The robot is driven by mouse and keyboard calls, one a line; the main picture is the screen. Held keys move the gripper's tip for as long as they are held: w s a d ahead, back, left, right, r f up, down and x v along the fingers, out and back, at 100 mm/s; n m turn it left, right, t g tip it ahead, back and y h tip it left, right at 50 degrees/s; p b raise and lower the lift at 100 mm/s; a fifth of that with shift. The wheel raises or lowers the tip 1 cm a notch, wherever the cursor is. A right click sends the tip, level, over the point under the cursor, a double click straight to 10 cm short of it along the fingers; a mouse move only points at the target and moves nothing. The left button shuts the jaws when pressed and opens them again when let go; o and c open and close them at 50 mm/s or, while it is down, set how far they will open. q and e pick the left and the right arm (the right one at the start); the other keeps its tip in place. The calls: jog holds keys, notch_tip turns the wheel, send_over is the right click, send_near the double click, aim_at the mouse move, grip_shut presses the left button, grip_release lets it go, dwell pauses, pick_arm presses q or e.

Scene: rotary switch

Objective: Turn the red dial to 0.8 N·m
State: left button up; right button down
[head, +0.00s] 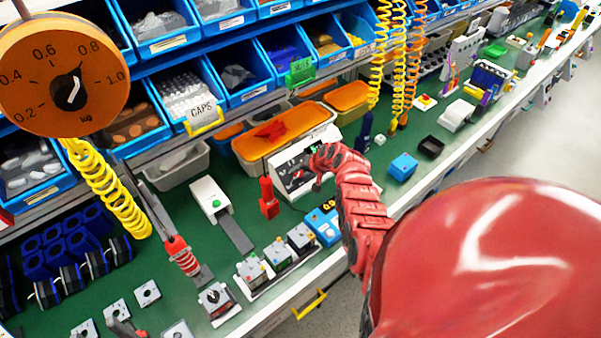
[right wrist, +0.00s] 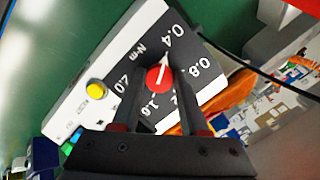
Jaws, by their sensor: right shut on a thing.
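The red dial (right wrist: 159,79) sits on a dark panel of a white box in the right wrist view. Its white pointer is aimed at about the 0.4 mark. The 0.8 mark (right wrist: 194,67) is to the right of the dial. In the head view the white box (head: 284,160) stands on the green bench, and my right gripper (head: 316,172) is at its panel, hiding the dial there. In the right wrist view my right gripper (right wrist: 160,92) has its dark fingers on either side of the dial, shut on it. My left gripper is not in view.
A yellow button (right wrist: 97,89) is on the box beside the scale. A blue device (head: 322,226) is in front. A blue cube (head: 403,166) stands to the right.

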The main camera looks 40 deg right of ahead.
jog(key=shift+m, duration=0.3)
jog(key=shift+m+b, duration=0.5)
jog(key=shift+m, duration=0.3)
jog(key=m, duration=0.2)
jog(key=shift+m+t+y, duration=0.3)
jog(key=m, duration=0.2)
jog(key=shift+m, duration=0.3)
jog(key=m+t+p, duration=0.1)
jog(key=m, duration=0.1)
jog(key=shift+m+y, duration=0.3)
jog(key=shift+m, duration=0.6)
jog(key=shift+f, duration=0.1)
